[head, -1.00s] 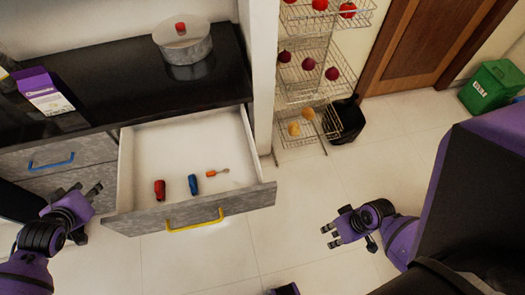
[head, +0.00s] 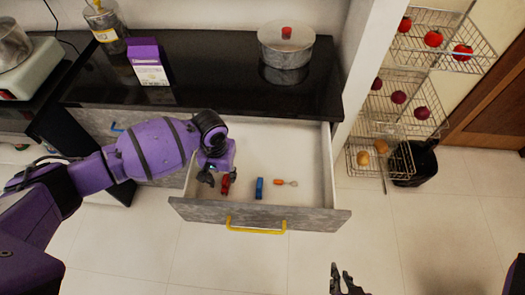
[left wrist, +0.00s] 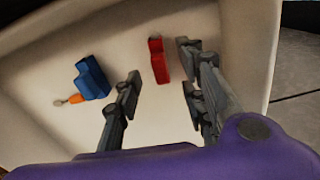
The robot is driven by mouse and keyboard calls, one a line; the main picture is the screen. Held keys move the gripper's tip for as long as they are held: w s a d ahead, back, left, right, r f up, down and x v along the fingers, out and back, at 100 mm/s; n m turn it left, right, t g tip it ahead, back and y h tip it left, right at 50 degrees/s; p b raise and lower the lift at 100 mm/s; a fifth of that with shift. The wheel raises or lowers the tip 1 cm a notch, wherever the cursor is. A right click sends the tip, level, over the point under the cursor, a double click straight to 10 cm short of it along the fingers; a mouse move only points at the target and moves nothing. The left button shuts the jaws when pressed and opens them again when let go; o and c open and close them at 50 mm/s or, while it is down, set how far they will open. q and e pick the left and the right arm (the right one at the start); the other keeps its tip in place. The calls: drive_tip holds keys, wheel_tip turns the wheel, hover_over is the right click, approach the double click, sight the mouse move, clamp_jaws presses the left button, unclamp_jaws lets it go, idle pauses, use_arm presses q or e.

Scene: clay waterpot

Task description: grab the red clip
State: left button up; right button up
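The red clip (head: 226,183) lies in the open drawer (head: 310,165), near its left side. In the left wrist view the red clip (left wrist: 158,60) lies on the drawer floor, ahead of and between the spread fingers. My left gripper (head: 217,178) is over the drawer, right beside the red clip in the head view; it is open and empty in the left wrist view (left wrist: 160,95). My right gripper (head: 345,280) shows only partly at the bottom edge, in front of the drawer; its opening is unclear.
A blue clip (head: 259,188) and an orange-handled tool (head: 284,183) lie to the right in the drawer. The drawer front has a yellow handle (head: 256,228). A pot (head: 286,45) and a purple carton (head: 148,62) stand on the black counter. A wire rack (head: 385,125) stands at right.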

sight(225, 180)
use_arm(q)
wheel_tip(225, 180, down, 6)
drive_tip(key=shift+w+b, duration=0.15)
drive_tip(key=shift+b, duration=0.2)
drive_tip(key=c, duration=0.9)
